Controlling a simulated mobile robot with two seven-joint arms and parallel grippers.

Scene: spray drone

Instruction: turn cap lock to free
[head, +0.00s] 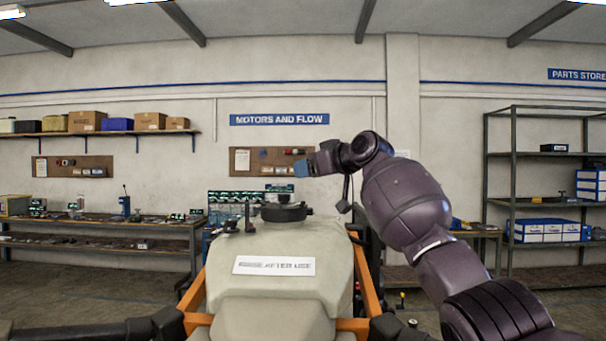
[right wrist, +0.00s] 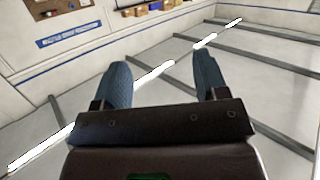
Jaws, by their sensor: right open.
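The black round cap (head: 284,212) sits on top of the pale drone tank (head: 290,245) in the middle of the head view. A small black upright part (head: 247,217) stands on the tank left of the cap. The cap's lock is too small to make out. My right gripper (head: 303,168) is raised above and a little right of the cap, apart from it. In the right wrist view its two blue fingers (right wrist: 163,85) are spread wide with nothing between them. My left gripper does not show.
A label (head: 274,266) is on the tank's front. Orange frame bars (head: 366,275) flank the tank. A workbench (head: 100,228) stands at the left wall and a shelf rack (head: 545,205) at the right. The air above the tank is clear apart from my right arm.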

